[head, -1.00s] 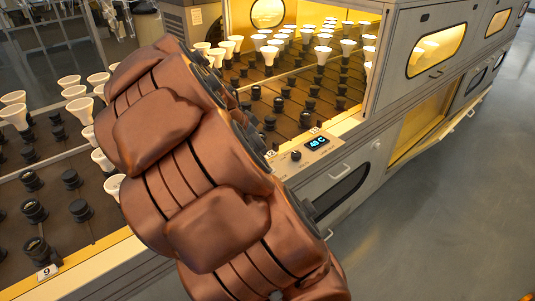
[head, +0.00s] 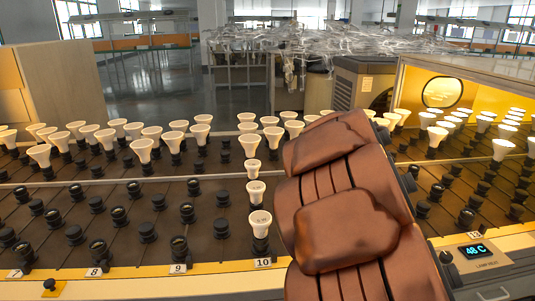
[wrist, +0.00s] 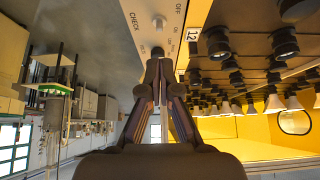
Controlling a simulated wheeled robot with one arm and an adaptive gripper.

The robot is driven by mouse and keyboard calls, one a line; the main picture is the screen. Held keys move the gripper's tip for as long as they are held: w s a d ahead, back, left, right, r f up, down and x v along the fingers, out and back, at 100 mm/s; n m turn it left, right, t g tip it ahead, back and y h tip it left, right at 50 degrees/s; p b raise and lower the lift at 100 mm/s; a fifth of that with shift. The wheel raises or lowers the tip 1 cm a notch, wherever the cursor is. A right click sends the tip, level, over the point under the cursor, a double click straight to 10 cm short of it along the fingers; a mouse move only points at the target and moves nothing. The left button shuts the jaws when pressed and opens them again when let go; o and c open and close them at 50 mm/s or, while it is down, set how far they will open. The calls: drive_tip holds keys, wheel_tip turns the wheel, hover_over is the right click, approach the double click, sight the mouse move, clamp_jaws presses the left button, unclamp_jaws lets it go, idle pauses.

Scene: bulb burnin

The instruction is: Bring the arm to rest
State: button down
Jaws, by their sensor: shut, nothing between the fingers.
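My arm, in copper-brown covers, rises through the right middle of the head view, in front of part of the bulb rack (head: 130,262). My gripper (wrist: 160,75) shows in the wrist view, its fingers drawn together with nothing between them. The wrist picture is upside down. A control panel with a knob (wrist: 158,23) and a "CHECK" label shows beyond the fingertips; I cannot tell the gap between them. My gripper is not visible in the head view.
White bulbs (head: 259,222) stand in several sockets; other sockets (head: 179,248) are empty. A lit yellow chamber (head: 470,95) and a 48 C display (head: 474,250) are at the right. Sockets (wrist: 285,42) hang close right of my gripper in the wrist view. Open floor (head: 150,82) lies behind the rack.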

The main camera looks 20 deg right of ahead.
drive_tip(key=s+a+f+n+g+y, duration=0.1)
drive_tip(key=s+a+f+n+y, duration=0.25)
drive_tip(key=s+a+n, duration=0.8)
drive_tip(key=s+a+f+n+g+y, duration=0.1)
drive_tip(key=s+a+f+n+y, duration=0.3)
drive_tip(key=s+a+n, duration=0.75)
wheel_tip(320, 180, up, 21)
drive_tip(key=w+a+m+t+p, duration=0.1)
drive_tip(key=w+a+m+p, duration=0.1)
drive_tip(key=p, duration=1.8)
drive_tip(key=shift+a+m+h+p, duration=0.35)
drive_tip(key=shift+a+m, duration=0.05)
drive_tip(key=shift+m, duration=0.2)
